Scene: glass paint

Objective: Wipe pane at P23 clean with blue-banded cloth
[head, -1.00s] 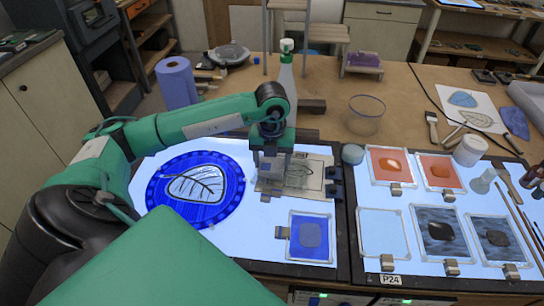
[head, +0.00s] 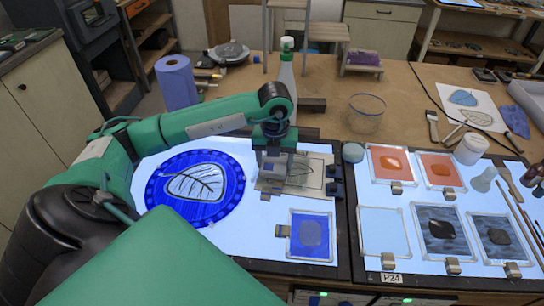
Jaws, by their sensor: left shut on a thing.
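My left gripper (head: 272,172) is low over the left light table, at the left part of a sheet with a leaf drawing (head: 317,172). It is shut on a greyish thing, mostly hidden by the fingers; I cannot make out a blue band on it. I cannot tell whether it touches the surface below. No P23 label is readable; the only label I can read is P24 (head: 391,279), under a clear pale pane (head: 384,231). My right gripper is not in view.
A round blue leaf panel (head: 228,210) lies left of the gripper. A glass bowl (head: 366,112) and blue paper roll (head: 177,82) are further back. Two orange panes and two dark panes lie on the right light table.

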